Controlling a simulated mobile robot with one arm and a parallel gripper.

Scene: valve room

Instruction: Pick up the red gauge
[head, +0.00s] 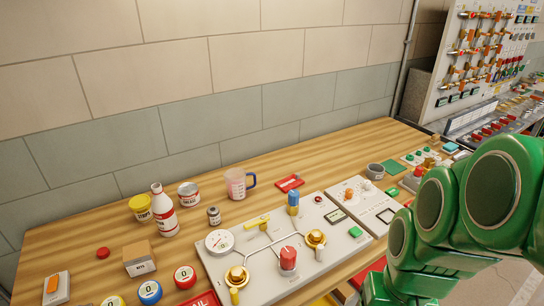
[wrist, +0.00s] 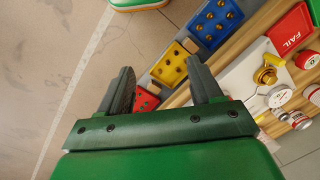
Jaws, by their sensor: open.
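The red gauge (head: 185,276) is a small round red piece with a white face marked 0. It sits on the wooden bench in the head view, left of the white valve panel. In the wrist view a red-rimmed round piece beside the FAIL tray, at the right edge, looks like the same gauge (wrist: 308,60). My gripper (wrist: 160,68) is open and empty, its two dark fingers apart. It points at the floor and bench front, well away from the gauge. In the head view my green arm fills the lower right; the fingers do not show.
Blue (head: 150,292) and yellow (head: 112,301) gauges stand left of the red one. A cardboard box (head: 139,258) is behind it. The red FAIL tray (wrist: 290,30) is close by. The valve panel (head: 260,262) has knobs standing up. Bottles and a jug stand farther back.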

